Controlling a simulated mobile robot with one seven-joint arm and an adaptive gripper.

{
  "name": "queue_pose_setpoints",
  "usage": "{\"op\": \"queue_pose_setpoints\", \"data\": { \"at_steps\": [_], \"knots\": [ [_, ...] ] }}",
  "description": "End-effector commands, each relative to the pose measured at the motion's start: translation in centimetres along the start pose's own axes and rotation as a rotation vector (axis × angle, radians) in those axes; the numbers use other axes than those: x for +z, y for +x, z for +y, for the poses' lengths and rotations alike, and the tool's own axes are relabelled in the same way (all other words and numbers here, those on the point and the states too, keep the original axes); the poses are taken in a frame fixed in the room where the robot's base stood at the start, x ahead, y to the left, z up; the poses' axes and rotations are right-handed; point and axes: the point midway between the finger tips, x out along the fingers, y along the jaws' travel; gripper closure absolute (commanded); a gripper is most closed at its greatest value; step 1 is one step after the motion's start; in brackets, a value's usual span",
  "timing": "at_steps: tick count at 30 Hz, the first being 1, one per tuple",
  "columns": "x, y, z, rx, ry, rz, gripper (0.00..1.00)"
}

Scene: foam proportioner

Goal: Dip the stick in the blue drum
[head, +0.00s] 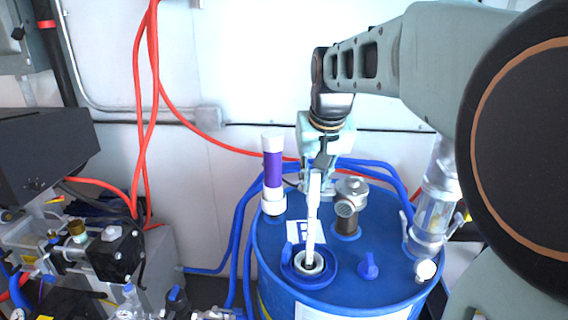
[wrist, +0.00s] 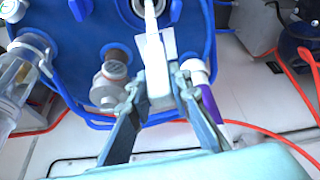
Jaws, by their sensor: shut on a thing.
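The blue drum (head: 340,283) stands at the lower middle of the head view, and its top also shows in the wrist view (wrist: 195,45). My gripper (head: 317,178) is above the drum, pointing down, and is shut on the upper part of a white stick (head: 312,215). The stick is nearly upright, slightly tilted. Its lower end meets the white-ringed opening (head: 309,263) in the drum top; how deep it reaches is hidden. In the wrist view the stick (wrist: 155,65) runs from between my fingers (wrist: 158,88) up to the opening.
A white and purple cylinder (head: 273,172) stands on the drum's left edge, close to my gripper. A metal fitting (head: 348,207) and a clear tube valve (head: 434,205) stand right of the stick. Blue and red hoses run behind. Machinery (head: 100,250) fills the left.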

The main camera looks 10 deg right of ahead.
Motion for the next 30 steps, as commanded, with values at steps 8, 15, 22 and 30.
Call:
{"op": "queue_pose_setpoints", "data": {
  "at_steps": [8,15,22,30],
  "knots": [
    [0.9,2.1,0.0,0.0,0.0,0.0,1.0],
    [1.5,3.6,0.0,0.0,0.0,0.001,1.0],
    [2.1,5.1,0.0,0.0,0.0,0.001,1.0],
    [2.9,6.9,0.0,0.0,0.0,0.0,1.0]
  ]
}}
